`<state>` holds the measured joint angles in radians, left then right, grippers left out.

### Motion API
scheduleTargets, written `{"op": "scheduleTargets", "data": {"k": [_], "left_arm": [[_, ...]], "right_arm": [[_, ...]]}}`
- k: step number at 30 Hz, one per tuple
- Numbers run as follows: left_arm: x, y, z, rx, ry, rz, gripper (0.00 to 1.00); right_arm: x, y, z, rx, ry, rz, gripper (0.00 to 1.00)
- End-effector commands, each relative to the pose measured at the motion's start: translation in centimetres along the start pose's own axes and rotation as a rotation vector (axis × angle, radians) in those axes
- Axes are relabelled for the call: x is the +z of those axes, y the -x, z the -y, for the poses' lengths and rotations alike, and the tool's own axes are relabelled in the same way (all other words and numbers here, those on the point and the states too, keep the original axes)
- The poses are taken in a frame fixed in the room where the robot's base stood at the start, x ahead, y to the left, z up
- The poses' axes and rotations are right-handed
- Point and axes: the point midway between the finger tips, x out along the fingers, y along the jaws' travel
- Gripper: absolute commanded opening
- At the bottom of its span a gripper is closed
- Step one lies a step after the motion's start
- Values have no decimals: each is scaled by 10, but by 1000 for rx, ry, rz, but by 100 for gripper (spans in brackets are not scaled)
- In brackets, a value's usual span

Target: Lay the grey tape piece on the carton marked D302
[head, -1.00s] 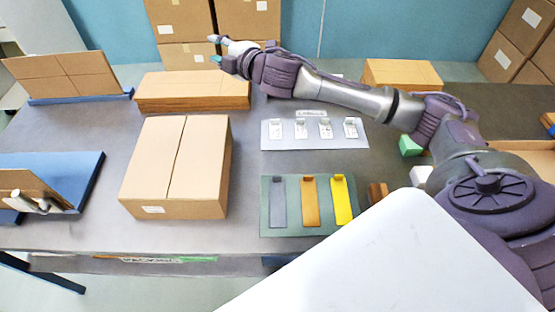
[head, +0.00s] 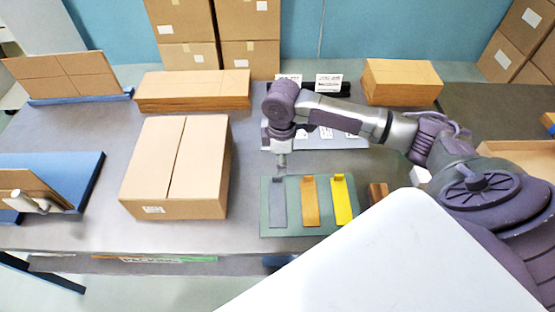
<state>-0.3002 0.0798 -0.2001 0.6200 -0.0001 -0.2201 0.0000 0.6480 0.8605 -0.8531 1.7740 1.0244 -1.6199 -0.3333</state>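The grey tape piece (head: 279,207) lies on a dark green board (head: 292,230), left of an orange piece (head: 310,205) and a yellow piece (head: 341,203). My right gripper (head: 282,166) points down just above the far end of the grey piece. It is seen end-on and small, so I cannot tell whether its fingers are open or touch the piece. A closed brown carton (head: 150,175) stands to the left, with a centre seam on top. Its front bears a small white label (head: 153,210) that I cannot read clearly.
Flat cardboard stacks (head: 193,92) lie behind the carton and at the back right (head: 402,82). A pale board with white cards (head: 330,141) is partly hidden by my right arm. A blue stand (head: 70,175) is at the left. Table between carton and green board is clear.

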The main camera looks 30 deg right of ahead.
Motion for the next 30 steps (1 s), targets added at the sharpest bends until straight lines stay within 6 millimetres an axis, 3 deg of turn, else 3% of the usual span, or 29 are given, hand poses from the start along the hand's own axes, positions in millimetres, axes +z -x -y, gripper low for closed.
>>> {"op": "scheduleTargets", "data": {"k": [8,18,26,30], "left_arm": [[0,3,0,0,0,0,0],[-1,11,0,0,0,0,0],[-1,11,0,0,0,0,0],[-1,11,0,0,0,0,0]], "right_arm": [[0,-24,-1,0,-1,1,38],[2,-69,-3,2,1,1,38],[2,-72,-3,3,1,0,38],[2,-72,-3,3,1,0,18]]}}
